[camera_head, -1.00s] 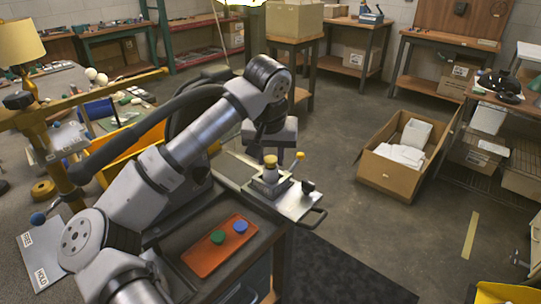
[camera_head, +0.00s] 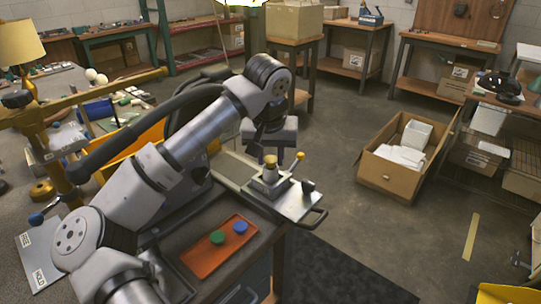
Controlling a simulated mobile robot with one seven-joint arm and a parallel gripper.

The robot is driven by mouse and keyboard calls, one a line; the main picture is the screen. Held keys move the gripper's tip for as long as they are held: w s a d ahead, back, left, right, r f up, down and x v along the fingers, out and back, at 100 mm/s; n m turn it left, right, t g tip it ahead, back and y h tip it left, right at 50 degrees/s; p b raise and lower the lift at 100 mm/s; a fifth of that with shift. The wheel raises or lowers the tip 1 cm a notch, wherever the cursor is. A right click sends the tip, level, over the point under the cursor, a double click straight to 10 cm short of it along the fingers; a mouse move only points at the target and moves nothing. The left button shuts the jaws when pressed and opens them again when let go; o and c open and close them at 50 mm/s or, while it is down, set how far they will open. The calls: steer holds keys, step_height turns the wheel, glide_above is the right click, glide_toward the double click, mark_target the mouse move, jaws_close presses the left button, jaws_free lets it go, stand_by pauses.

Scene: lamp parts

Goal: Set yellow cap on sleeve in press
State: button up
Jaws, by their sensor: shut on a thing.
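The yellow cap (camera_head: 270,159) sits at the top of the pale sleeve (camera_head: 270,173), which stands upright in the metal press (camera_head: 266,188) on the bench corner. At this size I cannot tell whether the cap is fully seated. My gripper (camera_head: 271,155) points down over the press from above. It is shut on the yellow cap, though its fingertips are small and partly hidden. The press has a lever with a yellow knob (camera_head: 299,155) to the right of the cap.
An orange tray (camera_head: 205,262) with a green cap (camera_head: 217,237) and a blue cap (camera_head: 241,227) lies on the bench nearer me. A dark knob (camera_head: 308,187) stands right of the press. A cardboard box (camera_head: 392,180) is on the floor to the right. A yellow lamp arm (camera_head: 110,88) spans the left.

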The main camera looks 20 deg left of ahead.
steer(key=shift+f+b, duration=0.25)
steer(key=shift+b, duration=0.3)
stand_by(0.9)
steer(key=shift+r, duration=0.25)
steer(key=shift+f, duration=0.25)
stand_by(0.5)
steer(key=shift+r, duration=0.25)
steer(key=o, duration=1)
steer(key=v, duration=1.4)
steer(key=shift+b, duration=0.4)
steer(key=shift+f, duration=0.1)
